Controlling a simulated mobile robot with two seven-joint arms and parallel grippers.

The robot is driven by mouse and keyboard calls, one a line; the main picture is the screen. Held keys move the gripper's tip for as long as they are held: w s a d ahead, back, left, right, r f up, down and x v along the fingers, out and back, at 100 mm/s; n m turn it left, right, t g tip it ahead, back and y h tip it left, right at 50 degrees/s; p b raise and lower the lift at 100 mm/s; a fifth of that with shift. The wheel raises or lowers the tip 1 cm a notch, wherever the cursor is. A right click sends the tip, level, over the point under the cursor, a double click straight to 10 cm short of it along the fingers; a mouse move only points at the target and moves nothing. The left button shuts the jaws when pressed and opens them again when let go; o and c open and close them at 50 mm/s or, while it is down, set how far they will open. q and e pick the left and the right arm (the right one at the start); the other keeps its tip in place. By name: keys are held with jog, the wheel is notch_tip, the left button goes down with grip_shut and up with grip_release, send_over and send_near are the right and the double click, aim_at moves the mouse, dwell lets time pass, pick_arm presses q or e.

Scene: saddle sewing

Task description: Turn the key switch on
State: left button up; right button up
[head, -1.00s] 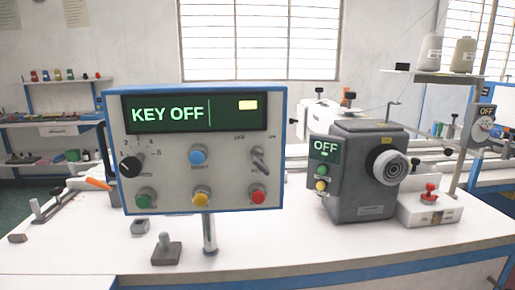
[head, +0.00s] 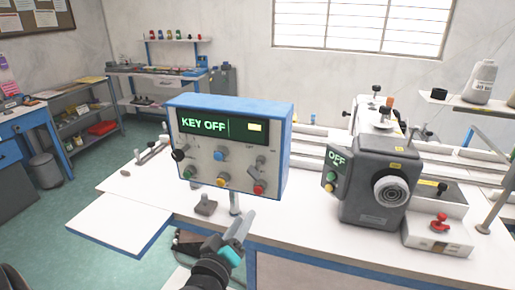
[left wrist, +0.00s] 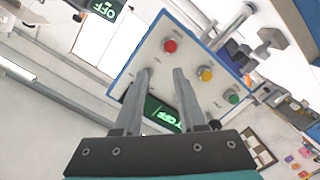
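The control box (head: 280,150) has a blue frame and a screen (head: 215,125) reading KEY OFF. The small key switch (head: 261,171) is at its right side, above the red button (head: 258,187); its angle is too small to read. My left gripper (head: 245,222) is low in front of the box, below the buttons. In the left wrist view, the two fingers of my left gripper (left wrist: 162,72) are spread apart with nothing held. The panel appears turned over behind them, with its red button (left wrist: 170,45) beyond the tips. The fingers hide part of the panel. My right gripper is not in view.
A grey machine unit (head: 375,185) with a screen reading OFF stands right of the box. A red emergency knob (head: 440,220) sits farther right. A small grey block (head: 206,207) is on the white table (head: 125,190) near the box post. Shelves stand at the back left.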

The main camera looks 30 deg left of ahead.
pick_arm(q)
jog(key=t, duration=0.1)
send_near(255, 171)
jog(key=v, duration=0.2)
jog(key=shift+n+y, duration=0.4)
jog(key=x, duration=0.9)
jog(key=p+x, duration=0.1)
jog(key=x, duration=0.4)
jog(key=shift+w+f, duration=0.3)
jog(key=shift+w, duration=0.05)
jog(key=shift+d, duration=0.1)
grip_shut()
